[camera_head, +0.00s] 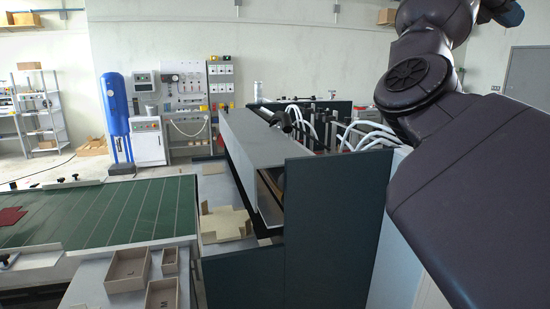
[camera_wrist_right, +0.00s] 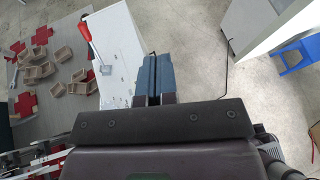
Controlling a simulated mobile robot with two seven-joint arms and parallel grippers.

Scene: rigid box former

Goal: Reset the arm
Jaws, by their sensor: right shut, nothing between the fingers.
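My right arm (camera_head: 425,75) fills the right side of the head view, bent and raised. In the right wrist view my right gripper (camera_wrist_right: 153,78) shows two blue fingers side by side, shut with nothing between them. They are over a white cabinet (camera_wrist_right: 118,58) and the grey floor, touching nothing that I can make out. My left gripper is in neither view.
A dark machine panel (camera_head: 330,230) stands close in front, beside a green conveyor (camera_head: 110,210). Small open boxes (camera_head: 128,270) sit on a grey table. Loose boxes (camera_wrist_right: 62,55) and red blanks (camera_wrist_right: 42,35) show in the wrist view, with a blue stool (camera_wrist_right: 293,55).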

